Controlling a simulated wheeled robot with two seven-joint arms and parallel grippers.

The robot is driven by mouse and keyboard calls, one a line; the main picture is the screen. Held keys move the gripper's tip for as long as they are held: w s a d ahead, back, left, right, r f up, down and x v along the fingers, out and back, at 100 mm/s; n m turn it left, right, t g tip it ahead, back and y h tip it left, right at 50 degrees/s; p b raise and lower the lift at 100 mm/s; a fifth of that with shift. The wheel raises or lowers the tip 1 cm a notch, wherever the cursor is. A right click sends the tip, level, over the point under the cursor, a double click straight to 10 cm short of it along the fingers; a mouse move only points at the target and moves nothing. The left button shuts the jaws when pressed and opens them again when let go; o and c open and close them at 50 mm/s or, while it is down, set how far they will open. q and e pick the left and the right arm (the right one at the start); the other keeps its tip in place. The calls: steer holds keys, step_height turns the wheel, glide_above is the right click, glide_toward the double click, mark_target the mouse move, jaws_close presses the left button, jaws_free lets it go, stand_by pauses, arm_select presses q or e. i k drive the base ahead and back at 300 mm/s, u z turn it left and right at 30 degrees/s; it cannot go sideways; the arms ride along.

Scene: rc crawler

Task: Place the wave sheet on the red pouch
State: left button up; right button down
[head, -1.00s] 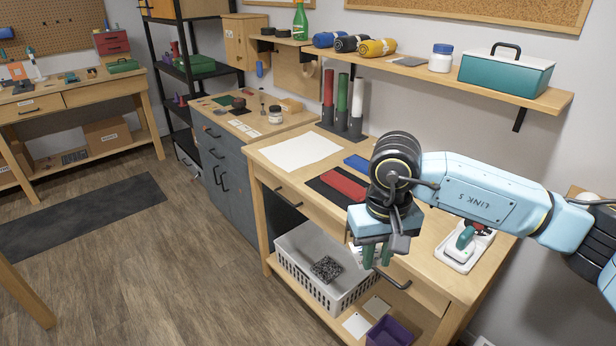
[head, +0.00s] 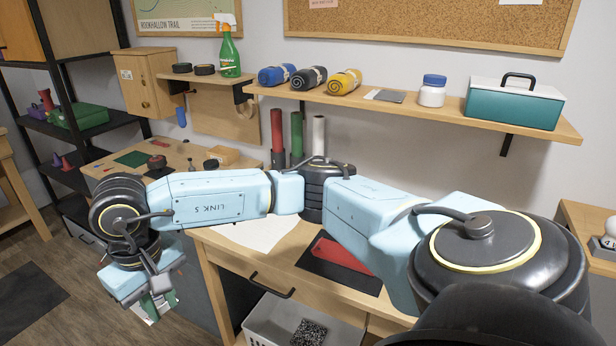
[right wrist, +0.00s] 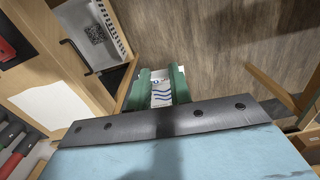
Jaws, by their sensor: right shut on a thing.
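My right gripper (head: 150,298) hangs at the left in the head view, out over the floor in front of the benches. Its green fingers are shut on the wave sheet (right wrist: 161,94), a small white sheet with blue wavy lines, seen between the fingers in the right wrist view. Only a white part of the sheet shows below the fingers in the head view. The red pouch (head: 343,254) lies flat on a black mat (head: 345,279) on the workbench, well to the right of the gripper. My right arm hides part of the bench around it. My left gripper is not in view.
White paper (head: 262,235) lies on the workbench left of the mat. A grey basket (head: 262,330) with a black patterned item (head: 308,333) stands below. Red, green and white rolls stand at the bench back. A shelf (head: 440,113) with rolled towels and a teal box runs above.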

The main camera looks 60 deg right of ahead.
mark_target(346, 253)
steer(key=z, duration=0.8)
steer(key=i, duration=0.9)
steer(key=z, duration=1.05)
